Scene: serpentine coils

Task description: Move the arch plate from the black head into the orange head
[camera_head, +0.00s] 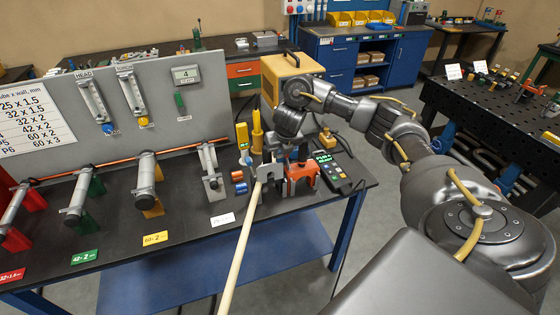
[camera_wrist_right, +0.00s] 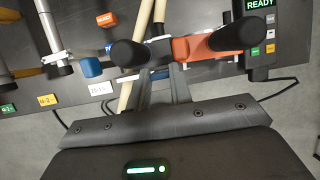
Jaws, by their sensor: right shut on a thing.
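The orange head (camera_head: 302,180) stands at the right end of the bench; it also shows in the wrist view (camera_wrist_right: 203,48). A grey notched plate (camera_head: 269,172), which looks like the arch plate, is just left of the orange head. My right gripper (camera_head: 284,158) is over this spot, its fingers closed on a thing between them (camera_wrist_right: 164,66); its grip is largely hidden. Two thick black cylinders (camera_wrist_right: 128,52) flank the fingers in the wrist view. I cannot clearly pick out the black head. My left gripper is not in view.
A long pale rod (camera_head: 240,245) reaches from the bench toward me. A control pendant (camera_head: 332,170) lies right of the orange head. Tube stands and a grey board (camera_head: 150,100) fill the left.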

